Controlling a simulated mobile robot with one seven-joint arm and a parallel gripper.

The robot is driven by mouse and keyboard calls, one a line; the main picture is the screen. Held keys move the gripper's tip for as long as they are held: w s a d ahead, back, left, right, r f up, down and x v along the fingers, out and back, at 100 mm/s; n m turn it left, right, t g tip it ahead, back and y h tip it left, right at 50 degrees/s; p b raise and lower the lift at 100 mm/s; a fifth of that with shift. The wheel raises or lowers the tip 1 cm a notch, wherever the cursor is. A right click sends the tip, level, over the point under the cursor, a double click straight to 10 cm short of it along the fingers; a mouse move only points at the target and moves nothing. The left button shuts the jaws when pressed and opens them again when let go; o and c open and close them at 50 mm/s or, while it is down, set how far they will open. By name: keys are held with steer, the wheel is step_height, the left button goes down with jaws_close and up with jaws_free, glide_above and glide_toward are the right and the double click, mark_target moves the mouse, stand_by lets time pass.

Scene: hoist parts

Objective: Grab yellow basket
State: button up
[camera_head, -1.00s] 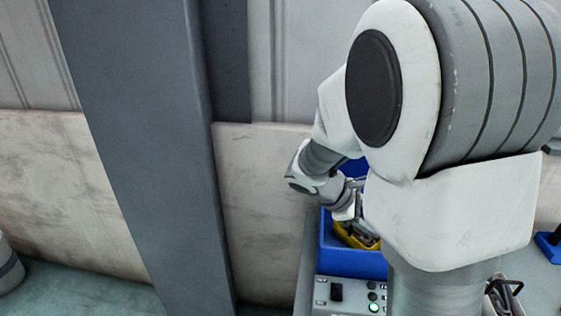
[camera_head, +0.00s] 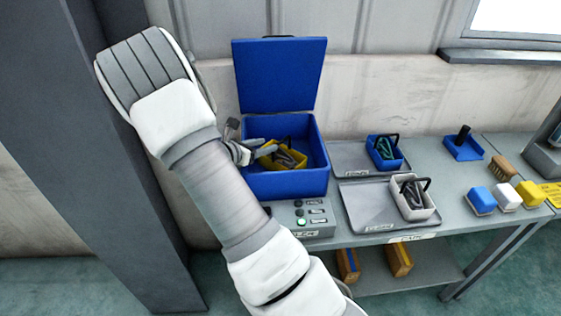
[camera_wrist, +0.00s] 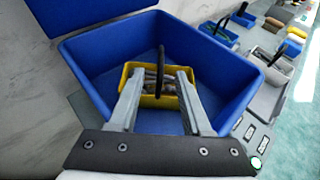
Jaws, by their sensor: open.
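The yellow basket (camera_head: 292,162) sits inside the open blue box (camera_head: 300,184), with grey parts in it. In the wrist view the basket (camera_wrist: 160,102) shows between and behind my fingers, and its thin black handle (camera_wrist: 160,66) stands upright. My gripper (camera_wrist: 160,74) is open and empty. Its fingers lie on either side of the handle in that view; whether they are level with it I cannot tell. In the head view my gripper (camera_head: 262,147) reaches into the box from the left, at the basket.
The box's lid (camera_head: 280,75) stands open at the back. A control panel (camera_head: 302,217) is in front of the box. To the right, a blue basket (camera_head: 385,152) and a white basket (camera_head: 414,203) stand on grey trays. A grey pillar (camera_head: 75,120) rises at left.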

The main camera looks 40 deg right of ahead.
mark_target(287, 138)
steer(key=p+x, duration=0.1)
steer(key=x, duration=1.1)
steer(key=shift+s, duration=0.1)
steer(key=shift+a, duration=0.1)
jaws_close()
stand_by(0.9)
steer(key=shift+r, duration=0.1)
